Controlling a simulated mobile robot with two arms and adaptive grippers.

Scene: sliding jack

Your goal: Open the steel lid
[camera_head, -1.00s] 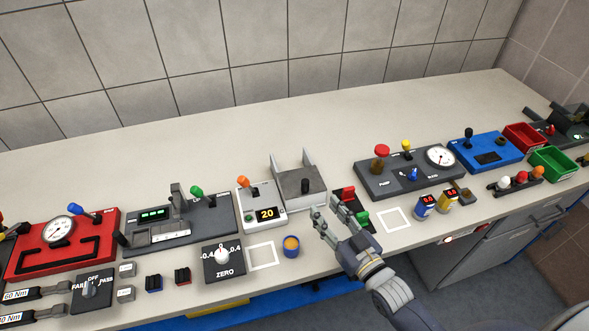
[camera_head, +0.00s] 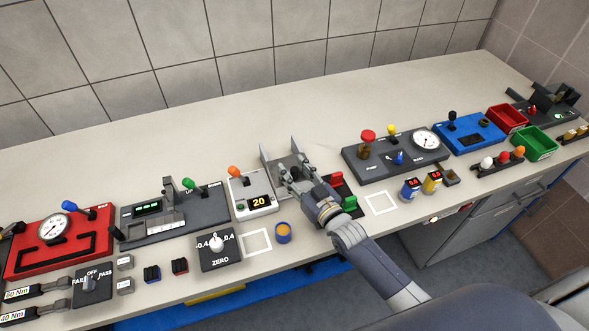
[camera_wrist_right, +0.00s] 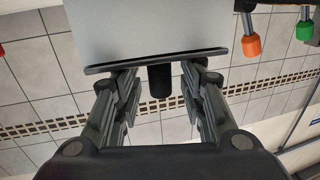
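The steel lid is the grey plate of the steel box (camera_head: 266,166), which stands mid-bench between two upright side plates. In the right wrist view the lid (camera_wrist_right: 150,28) fills the top middle, with a dark edge strip and a short black knob (camera_wrist_right: 160,84) sticking out. My right gripper (camera_head: 291,170) is at the box and covers much of the lid in the head view. In the wrist view its fingers (camera_wrist_right: 160,74) are apart, one on each side of the knob, with gaps visible. The lid looks closed, though the arm hides part of it. My left gripper is not in view.
A white unit with an orange lever (camera_head: 234,172) and a "20" display stands close left of the box. A grey pump panel (camera_head: 377,178) is farther right. The bench behind the box is clear.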

